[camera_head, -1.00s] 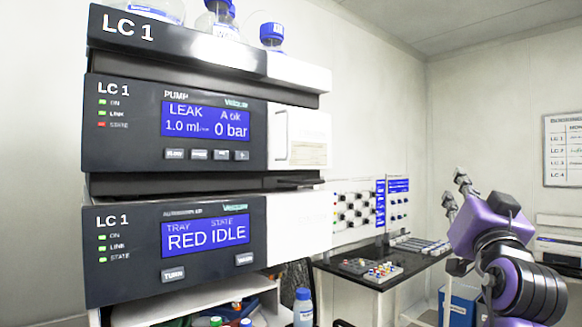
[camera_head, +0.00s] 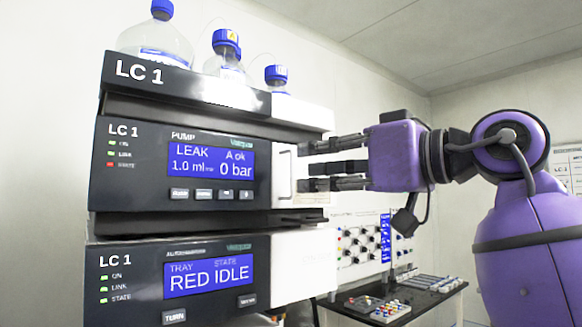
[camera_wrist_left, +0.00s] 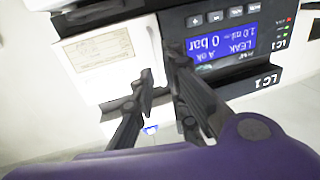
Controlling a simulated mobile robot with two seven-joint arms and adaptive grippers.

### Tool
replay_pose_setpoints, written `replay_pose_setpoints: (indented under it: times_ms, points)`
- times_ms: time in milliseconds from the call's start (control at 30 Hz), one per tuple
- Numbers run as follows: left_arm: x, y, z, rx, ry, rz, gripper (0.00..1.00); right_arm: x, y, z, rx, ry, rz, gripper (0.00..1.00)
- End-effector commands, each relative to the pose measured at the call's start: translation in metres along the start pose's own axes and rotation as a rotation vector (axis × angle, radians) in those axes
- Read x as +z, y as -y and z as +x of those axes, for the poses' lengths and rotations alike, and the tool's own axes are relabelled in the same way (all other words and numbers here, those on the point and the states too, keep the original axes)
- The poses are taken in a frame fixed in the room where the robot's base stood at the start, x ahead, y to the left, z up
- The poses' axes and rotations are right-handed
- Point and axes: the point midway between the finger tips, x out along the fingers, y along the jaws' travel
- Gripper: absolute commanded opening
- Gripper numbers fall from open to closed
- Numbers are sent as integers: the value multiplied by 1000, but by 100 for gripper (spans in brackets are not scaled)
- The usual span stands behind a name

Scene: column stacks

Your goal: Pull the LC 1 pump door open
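The LC 1 pump (camera_head: 150,195) is the dark middle module of the stack, with a blue display reading LEAK and 0 bar. Its white door (camera_head: 312,198) is at the right of the display and looks closed. A slim upright white handle (camera_head: 285,172) stands at the door's edge near the display. My left gripper (camera_head: 305,165) is open in front of the door, its fingers apart and pointing left at the handle. In the left wrist view the open fingers (camera_wrist_left: 160,68) are close to the handle (camera_wrist_left: 155,45); contact cannot be told. My right gripper is not in view.
Bottles with blue caps (camera_head: 228,58) stand on top of the stack. The autosampler module (camera_head: 150,300) sits below the pump. A dark bench (camera_head: 420,300) with small trays stands behind at the right.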

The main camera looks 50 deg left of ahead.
Motion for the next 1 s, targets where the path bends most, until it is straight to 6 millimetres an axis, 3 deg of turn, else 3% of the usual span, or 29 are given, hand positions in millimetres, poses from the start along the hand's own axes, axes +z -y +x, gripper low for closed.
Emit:
replay_pose_setpoints:
  times_ms: [133, 333, 667, 800, 1000]
  points:
    - [-4, 3, 26, -2, 1, -5, 13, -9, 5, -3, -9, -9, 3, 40]
    - [-3, 2, 48, 1, -2, -3, 13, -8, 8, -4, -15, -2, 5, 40]
    - [-1, 0, 53, 2, -2, 0, 13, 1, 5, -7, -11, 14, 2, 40]
    - [-1, 0, 53, 2, -2, 0, 0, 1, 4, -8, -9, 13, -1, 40]
    - [-1, 0, 52, 2, -2, -1, 0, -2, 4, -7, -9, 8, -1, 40]
